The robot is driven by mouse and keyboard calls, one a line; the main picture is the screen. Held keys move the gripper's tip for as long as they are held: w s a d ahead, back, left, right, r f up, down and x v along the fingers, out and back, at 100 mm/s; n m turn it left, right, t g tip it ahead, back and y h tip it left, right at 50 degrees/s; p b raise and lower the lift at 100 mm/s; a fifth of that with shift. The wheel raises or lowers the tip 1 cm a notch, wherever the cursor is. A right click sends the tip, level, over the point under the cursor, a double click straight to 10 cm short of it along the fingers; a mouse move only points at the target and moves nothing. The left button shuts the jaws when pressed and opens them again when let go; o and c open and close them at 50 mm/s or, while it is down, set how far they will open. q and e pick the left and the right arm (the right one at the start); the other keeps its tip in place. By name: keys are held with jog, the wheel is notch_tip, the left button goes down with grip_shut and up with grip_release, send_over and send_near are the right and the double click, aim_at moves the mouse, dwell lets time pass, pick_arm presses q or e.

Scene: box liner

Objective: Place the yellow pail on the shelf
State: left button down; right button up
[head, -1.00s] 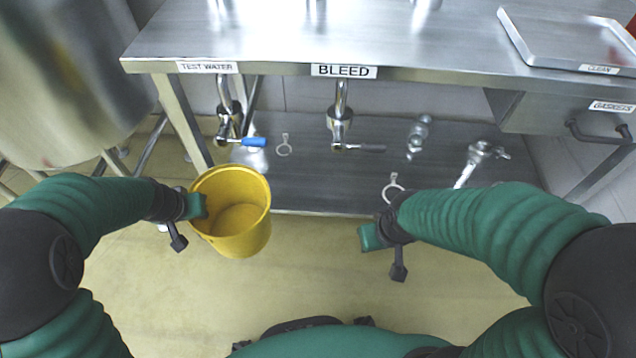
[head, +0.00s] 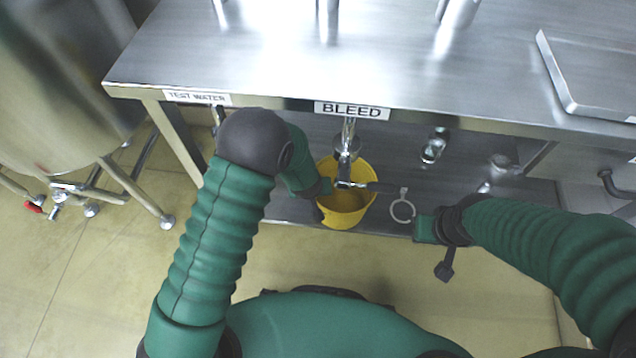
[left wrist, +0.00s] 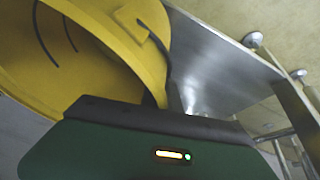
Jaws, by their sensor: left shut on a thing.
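The yellow pail (head: 345,213) is under the tap below the BLEED label, at the front edge of the lower shelf (head: 290,211). My left gripper (head: 326,187) is shut on the pail's left side at the rim. The pail also fills the upper left of the left wrist view (left wrist: 60,60). I cannot tell whether its base touches the shelf. My right gripper (head: 424,228) is empty, to the right of the pail, near the shelf's front edge; its fingers are too unclear to tell open from shut.
The BLEED tap (head: 347,150) hangs down over the pail, its dark lever crossing the pail's opening. The steel table top (head: 260,60) overhangs the shelf. A steel tank (head: 60,80) stands at left.

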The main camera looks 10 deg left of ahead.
pick_arm(q)
jog(key=w+f+b, duration=0.1)
jog(key=w, duration=0.1)
jog(key=w+f+b, duration=0.1)
jog(key=w+f, duration=0.1)
jog(key=w+f+b, duration=0.1)
jog(key=shift+w+a+f+b, duration=0.15)
jog(key=shift+w+a+b, duration=0.1)
jog(key=shift+w+b, duration=0.15)
jog(key=c, duration=1.6)
grip_release()
